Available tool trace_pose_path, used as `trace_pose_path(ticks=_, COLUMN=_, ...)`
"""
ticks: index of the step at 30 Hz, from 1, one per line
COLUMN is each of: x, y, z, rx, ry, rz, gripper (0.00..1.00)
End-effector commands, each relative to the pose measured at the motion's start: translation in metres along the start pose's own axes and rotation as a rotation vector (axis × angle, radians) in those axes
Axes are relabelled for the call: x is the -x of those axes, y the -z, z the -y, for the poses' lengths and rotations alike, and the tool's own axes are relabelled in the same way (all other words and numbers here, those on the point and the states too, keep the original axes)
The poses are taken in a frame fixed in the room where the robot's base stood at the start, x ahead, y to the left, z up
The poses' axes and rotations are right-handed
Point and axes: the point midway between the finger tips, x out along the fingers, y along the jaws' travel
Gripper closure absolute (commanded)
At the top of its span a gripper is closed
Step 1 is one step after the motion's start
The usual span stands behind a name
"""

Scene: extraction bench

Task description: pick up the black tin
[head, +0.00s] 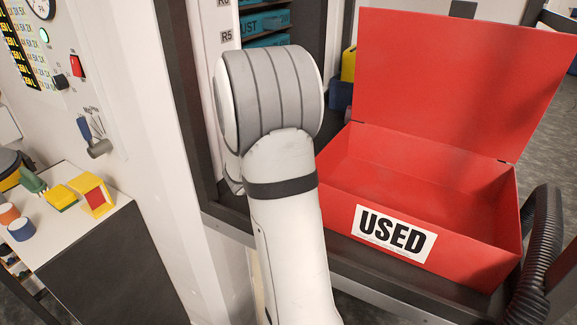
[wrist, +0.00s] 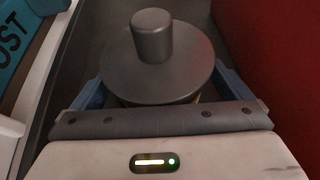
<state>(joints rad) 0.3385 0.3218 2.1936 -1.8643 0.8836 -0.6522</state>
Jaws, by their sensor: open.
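A dark grey round thing with a wide flat top and a knob, which looks like the black tin (wrist: 125,72), stands in the middle of the wrist view. My gripper (wrist: 162,88) is open, with one blue finger on the left side of the tin and one on the right. I cannot tell whether the fingers touch it. The lower part of the tin is hidden by its top and the gripper body. In the head view my arm hides the gripper and the tin.
An open red box (head: 455,210) labelled USED stands right of my arm; a red wall (wrist: 285,60) is close on the right in the wrist view. Teal cases (head: 265,22) sit on a shelf behind. A black hose (head: 540,250) runs at the right. Coloured blocks (head: 92,195) lie at left.

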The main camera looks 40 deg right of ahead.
Motion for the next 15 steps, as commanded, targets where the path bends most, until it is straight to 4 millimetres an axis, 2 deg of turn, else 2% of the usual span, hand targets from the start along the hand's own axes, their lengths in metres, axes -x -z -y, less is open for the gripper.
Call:
trace_pose_path(ticks=3, x=0.0004, y=0.0001, z=-0.0002, rx=0.0, ry=-0.001, rz=0.0, gripper=0.03)
trace_pose_path(ticks=15, x=0.001, y=0.0002, z=-0.0006, rx=0.001, ry=-0.001, rz=0.0, gripper=0.36)
